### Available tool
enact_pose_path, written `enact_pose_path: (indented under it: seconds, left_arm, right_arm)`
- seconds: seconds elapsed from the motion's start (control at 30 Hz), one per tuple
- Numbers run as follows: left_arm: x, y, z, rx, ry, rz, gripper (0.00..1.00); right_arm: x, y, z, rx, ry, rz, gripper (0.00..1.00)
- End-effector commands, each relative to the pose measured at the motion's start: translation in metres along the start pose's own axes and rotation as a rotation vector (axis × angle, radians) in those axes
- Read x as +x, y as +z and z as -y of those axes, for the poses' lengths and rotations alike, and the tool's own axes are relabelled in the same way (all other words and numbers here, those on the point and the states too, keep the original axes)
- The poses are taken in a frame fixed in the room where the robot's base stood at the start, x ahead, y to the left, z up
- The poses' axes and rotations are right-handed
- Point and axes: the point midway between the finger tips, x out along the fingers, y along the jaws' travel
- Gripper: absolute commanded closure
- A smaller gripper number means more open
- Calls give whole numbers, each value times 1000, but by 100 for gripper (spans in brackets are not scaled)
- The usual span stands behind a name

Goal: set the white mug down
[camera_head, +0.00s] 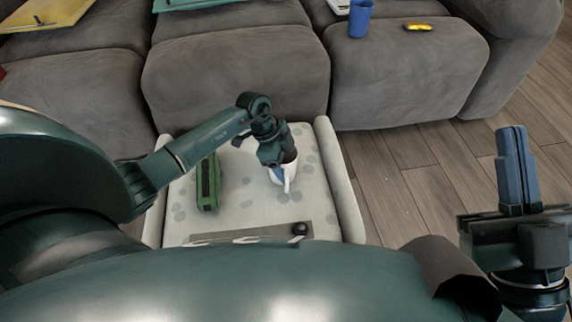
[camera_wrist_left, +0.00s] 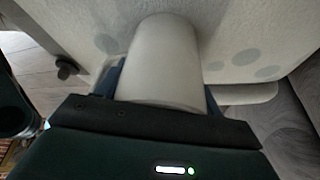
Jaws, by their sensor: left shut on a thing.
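The white mug (camera_head: 284,174) is over the right half of a low, pale spotted table (camera_head: 240,205), with its handle towards me. My left gripper (camera_head: 277,158) is shut on the mug from above and hides its top. In the left wrist view the mug (camera_wrist_left: 165,62) fills the middle, between the blue fingers, with the spotted surface behind it. I cannot tell whether its base touches the table. My right gripper (camera_head: 514,170) is off to the right, over the wooden floor; its fingers are seen side-on and their gap does not show clearly.
A long green case (camera_head: 208,182) lies on the table left of the mug. A dark knob (camera_head: 299,229) is at the near edge. Raised rims (camera_head: 340,180) flank the table. A grey sofa (camera_head: 236,85) stands behind, with a blue cup (camera_head: 360,19) on it.

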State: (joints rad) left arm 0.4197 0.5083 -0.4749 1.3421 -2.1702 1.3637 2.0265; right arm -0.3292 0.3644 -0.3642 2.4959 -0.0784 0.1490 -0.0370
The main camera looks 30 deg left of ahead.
Motion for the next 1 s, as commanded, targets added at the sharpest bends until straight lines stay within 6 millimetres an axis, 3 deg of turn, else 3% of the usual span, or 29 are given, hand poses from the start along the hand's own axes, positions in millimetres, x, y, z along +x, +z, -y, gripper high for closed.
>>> enact_pose_path:
  seconds: [0.27,0.3,0.53,0.83,0.93,1.0]
  left_arm:
    - [0,0,0,0,-1,-1,65]
    - [1,0,0,0,0,0,31]
    - [1,0,0,0,0,0,12]
    - [-3,-1,0,1,0,-1,11]
    - [-16,-2,0,1,-1,1,11]
    - [-29,-2,1,1,-2,1,11]
  right_arm:
    - [0,-1,0,0,0,1,100]
    - [0,0,0,0,0,1,100]
    - [0,0,0,1,0,2,100]
    - [1,-1,0,1,0,1,100]
    - [4,-3,-2,15,2,21,100]
    - [-5,9,4,66,12,106,100]
